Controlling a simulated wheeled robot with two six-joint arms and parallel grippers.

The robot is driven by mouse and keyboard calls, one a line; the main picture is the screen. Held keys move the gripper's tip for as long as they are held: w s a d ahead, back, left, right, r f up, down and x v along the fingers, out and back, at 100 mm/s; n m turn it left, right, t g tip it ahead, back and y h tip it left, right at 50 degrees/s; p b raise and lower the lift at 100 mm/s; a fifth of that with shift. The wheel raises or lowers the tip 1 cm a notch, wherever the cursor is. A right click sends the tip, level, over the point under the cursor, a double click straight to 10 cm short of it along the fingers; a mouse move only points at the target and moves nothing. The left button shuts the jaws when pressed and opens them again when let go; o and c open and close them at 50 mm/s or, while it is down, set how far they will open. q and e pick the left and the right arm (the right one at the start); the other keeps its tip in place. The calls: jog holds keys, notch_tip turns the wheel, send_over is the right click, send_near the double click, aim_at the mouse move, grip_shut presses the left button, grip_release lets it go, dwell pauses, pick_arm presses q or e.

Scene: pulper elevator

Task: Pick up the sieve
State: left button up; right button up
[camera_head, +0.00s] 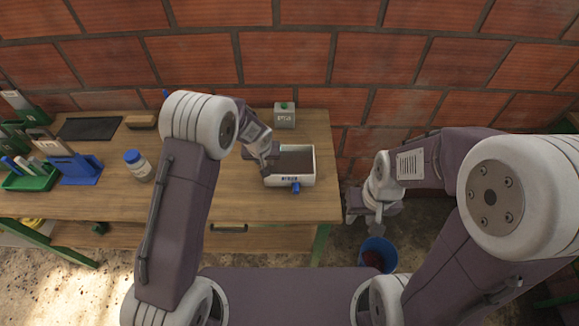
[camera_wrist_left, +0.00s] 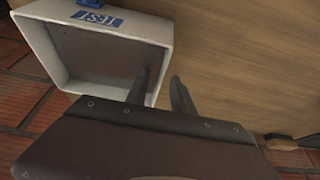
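I cannot single out a sieve in either view. A white open-topped tray labelled TEST (camera_head: 309,178) stands on the wooden table, with a blue tap at its front. It also shows in the left wrist view (camera_wrist_left: 105,32). My left gripper (camera_head: 270,160) is at the tray's left wall. In the wrist view my left gripper (camera_wrist_left: 160,76) has its fingers apart, one appearing over the tray's inside and one outside the wall; contact cannot be told. My right gripper (camera_head: 377,222) hangs low beyond the table's right end, above a blue bucket; its fingers are too small to judge.
The blue bucket (camera_head: 384,246) stands on the floor right of the table (camera_head: 276,206). A small grey box with a green button (camera_head: 284,117) is behind the tray. A blue-lidded jar (camera_head: 138,166), a brush (camera_head: 141,122) and a blue holder (camera_head: 76,169) are at left. A brick wall closes the back.

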pick_arm(q)
grip_shut()
dwell(1.4)
